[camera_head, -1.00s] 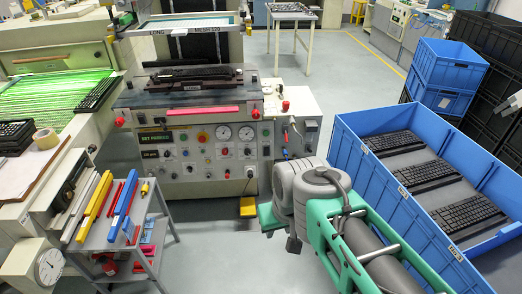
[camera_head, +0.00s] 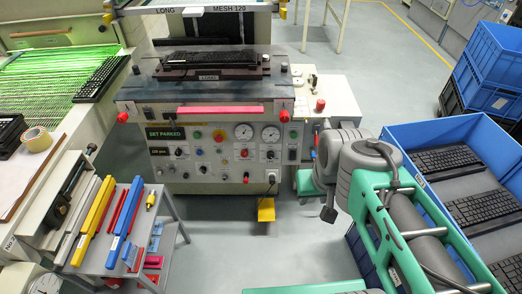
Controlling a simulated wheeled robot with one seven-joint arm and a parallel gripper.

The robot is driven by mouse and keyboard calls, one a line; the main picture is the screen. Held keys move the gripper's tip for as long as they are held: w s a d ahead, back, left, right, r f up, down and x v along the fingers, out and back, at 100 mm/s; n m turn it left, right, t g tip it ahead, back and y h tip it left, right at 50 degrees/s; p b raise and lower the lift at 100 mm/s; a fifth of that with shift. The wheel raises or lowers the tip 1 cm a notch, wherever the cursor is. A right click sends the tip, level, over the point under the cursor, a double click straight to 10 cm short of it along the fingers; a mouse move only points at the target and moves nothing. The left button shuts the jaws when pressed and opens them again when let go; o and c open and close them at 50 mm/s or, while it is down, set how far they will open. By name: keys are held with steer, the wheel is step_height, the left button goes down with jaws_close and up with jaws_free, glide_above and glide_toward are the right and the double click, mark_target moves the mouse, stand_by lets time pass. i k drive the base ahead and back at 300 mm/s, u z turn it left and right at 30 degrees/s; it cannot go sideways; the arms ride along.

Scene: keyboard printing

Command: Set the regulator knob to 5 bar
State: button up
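The printing machine's grey front panel (camera_head: 215,175) faces me in the middle. Two round gauges, a left gauge (camera_head: 243,131) and a right gauge (camera_head: 270,134), sit on its upper right. A small knob (camera_head: 244,153) is below the left gauge and another knob (camera_head: 270,155) below the right one. Which is the regulator knob, and what the gauges read, is too small to tell. My green and grey arm is folded at the right. A dark piece at its end, apparently my gripper (camera_head: 329,213), hangs right of the panel, apart from it. Its fingers are not clear.
A cart (camera_head: 115,255) with coloured bars stands front left. A blue crate (camera_head: 415,145) with keyboards stands right, beside my arm. A yellow pedal (camera_head: 266,209) lies on the floor below the panel. Grey floor (camera_head: 235,245) is free in front.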

mark_target(270, 154)
steer(key=u, duration=0.7)
steer(key=i, duration=0.8)
steer(key=u, duration=0.8)
